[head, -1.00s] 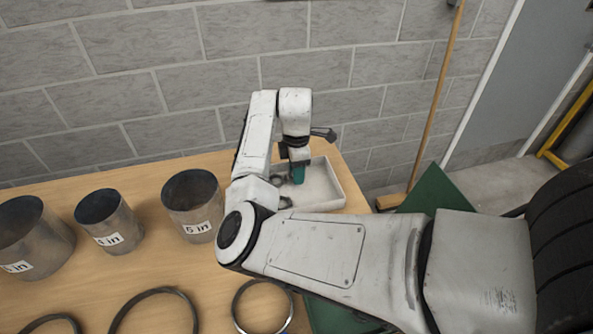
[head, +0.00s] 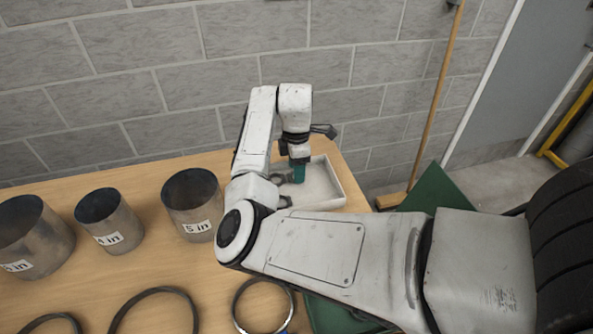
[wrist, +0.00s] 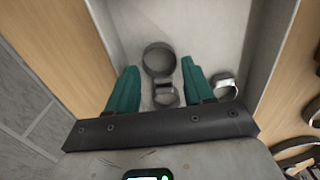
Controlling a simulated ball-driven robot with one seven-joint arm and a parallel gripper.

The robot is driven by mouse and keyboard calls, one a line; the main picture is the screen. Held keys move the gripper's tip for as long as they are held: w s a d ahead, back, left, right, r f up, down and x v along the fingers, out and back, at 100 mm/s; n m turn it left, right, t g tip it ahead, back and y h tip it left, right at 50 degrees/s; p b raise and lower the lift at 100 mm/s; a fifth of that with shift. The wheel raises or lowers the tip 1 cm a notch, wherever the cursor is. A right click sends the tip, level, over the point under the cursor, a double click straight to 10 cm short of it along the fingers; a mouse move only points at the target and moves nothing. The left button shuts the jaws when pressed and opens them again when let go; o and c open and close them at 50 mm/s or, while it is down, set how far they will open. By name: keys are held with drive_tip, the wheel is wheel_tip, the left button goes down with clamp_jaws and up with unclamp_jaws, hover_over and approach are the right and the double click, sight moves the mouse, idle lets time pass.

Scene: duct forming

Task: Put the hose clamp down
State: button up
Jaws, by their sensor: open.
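My gripper (wrist: 159,68) is open over the white tray (head: 334,183), with its two teal fingers spread apart. A grey metal hose clamp (wrist: 158,46) shows between and just beyond the fingertips in the wrist view, apparently lying in the tray. A smaller ring-shaped metal piece (wrist: 166,90) sits close below it, between the fingers; I cannot tell whether it is part of the same clamp. Another small clamp (wrist: 223,78) lies beside the right finger. In the head view my gripper (head: 299,174) hides part of the tray's inside.
Three metal duct cylinders (head: 192,196) with size labels stand on the wooden table left of the tray. Several large rings (head: 262,284) lie toward the front. A block wall (head: 200,90) rises close behind the table.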

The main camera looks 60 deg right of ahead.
wheel_tip(320, 180, up, 11)
drive_tip(key=shift+f, duration=0.15)
idle(0.6)
